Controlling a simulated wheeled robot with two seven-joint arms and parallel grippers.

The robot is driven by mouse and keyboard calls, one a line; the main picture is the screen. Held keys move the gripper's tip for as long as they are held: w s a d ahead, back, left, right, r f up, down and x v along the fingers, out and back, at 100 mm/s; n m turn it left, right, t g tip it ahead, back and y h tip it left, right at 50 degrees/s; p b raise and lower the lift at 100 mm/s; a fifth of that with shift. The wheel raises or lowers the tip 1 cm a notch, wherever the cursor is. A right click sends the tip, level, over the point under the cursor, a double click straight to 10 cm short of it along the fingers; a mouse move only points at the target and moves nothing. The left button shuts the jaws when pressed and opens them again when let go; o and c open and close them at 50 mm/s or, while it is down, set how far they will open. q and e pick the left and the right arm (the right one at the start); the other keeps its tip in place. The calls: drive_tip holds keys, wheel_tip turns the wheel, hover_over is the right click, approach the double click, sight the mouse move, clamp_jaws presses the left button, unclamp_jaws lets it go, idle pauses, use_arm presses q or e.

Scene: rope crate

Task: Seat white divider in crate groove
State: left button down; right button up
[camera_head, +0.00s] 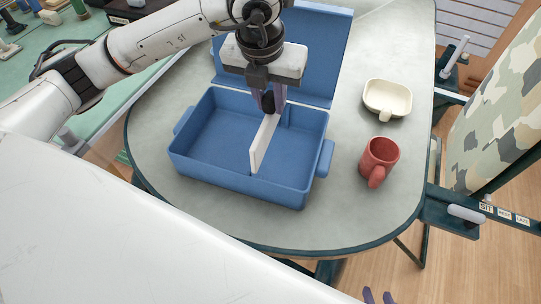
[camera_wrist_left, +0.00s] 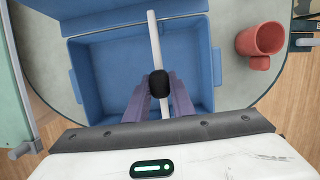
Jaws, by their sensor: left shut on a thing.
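The white divider (camera_head: 264,143) is a thin upright panel over the blue crate (camera_head: 194,164), running from near to far, right of the crate's middle. My left gripper (camera_head: 268,103) is shut on the divider from above, at a dark grip piece (camera_wrist_left: 159,84) between its fingers. In the left wrist view the divider (camera_wrist_left: 155,45) crosses in front of the crate's far rim, so it looks raised. A thin dark groove line (camera_head: 290,116) shows on the far inner wall. The fit at both ends is unclear.
The crate's blue lid (camera_head: 322,45) stands open behind it. A red mug (camera_head: 379,160) and a cream bowl (camera_head: 387,98) stand on the grey table (camera_head: 330,228) to the right. The crate otherwise looks empty. Its handle (camera_head: 325,158) sticks out near the mug.

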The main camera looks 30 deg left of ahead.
sight(270, 130)
use_arm(q)
drive_tip(key=shift+f+b, duration=0.45)
drive_tip(key=shift+f, duration=0.1)
use_arm(e)
drive_tip(key=shift+w+a+f, duration=0.15)
drive_tip(key=shift+w+a, duration=0.05)
use_arm(q)
drive_tip(key=shift+f+b, duration=0.75)
use_arm(e)
drive_tip(key=shift+a+f, duration=0.2)
drive_tip(key=shift+f, duration=0.35)
use_arm(q)
drive_tip(key=shift+f+b, duration=0.5)
drive_tip(key=shift+f, duration=0.05)
use_arm(e)
drive_tip(key=shift+w+a+f, duration=0.15)
drive_tip(key=shift+w, duration=0.05)
use_arm(q)
drive_tip(key=shift+f+b, duration=0.85)
drive_tip(key=shift+f, duration=0.05)
use_arm(e)
drive_tip(key=shift+a+f, duration=0.15)
drive_tip(key=shift+f, duration=0.45)
use_arm(q)
drive_tip(key=shift+f+b, duration=0.35)
drive_tip(key=shift+f, duration=0.05)
use_arm(e)
drive_tip(key=shift+w+a+f, duration=0.1)
drive_tip(key=shift+w, duration=0.05)
idle(0.3)
